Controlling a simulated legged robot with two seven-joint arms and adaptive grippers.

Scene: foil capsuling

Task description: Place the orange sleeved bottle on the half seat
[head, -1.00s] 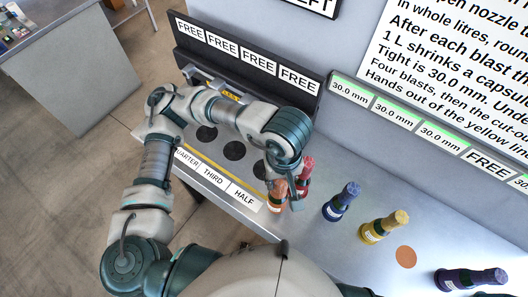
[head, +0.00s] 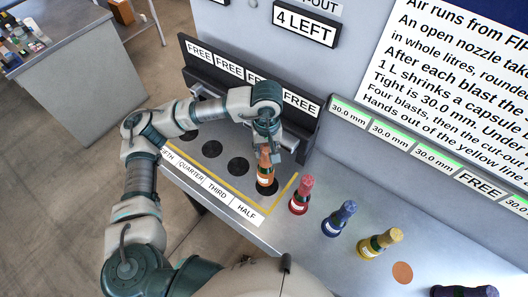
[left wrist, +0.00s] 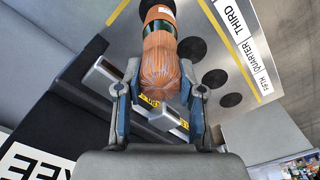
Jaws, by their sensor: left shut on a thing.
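The orange sleeved bottle (head: 265,170) stands about upright at the half seat (head: 275,191), a dark disc at the right end of the row. Its base covers most of that disc; I cannot tell whether it touches. My left gripper (head: 266,146) is shut on the bottle's upper part from above. In the left wrist view the ribbed orange sleeve (left wrist: 160,65) lies between the two fingers of my left gripper (left wrist: 160,95), with a dark bottle body and label beyond. The HALF label (head: 246,212) is in front of that seat. My right gripper is not in view.
Red (head: 302,195), blue (head: 339,218) and yellow (head: 380,243) sleeved bottles stand to the right, outside the yellow line (head: 284,193). The third seat (head: 238,167) and the seats left of it are empty. A dark rail with FREE signs (head: 301,103) stands behind.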

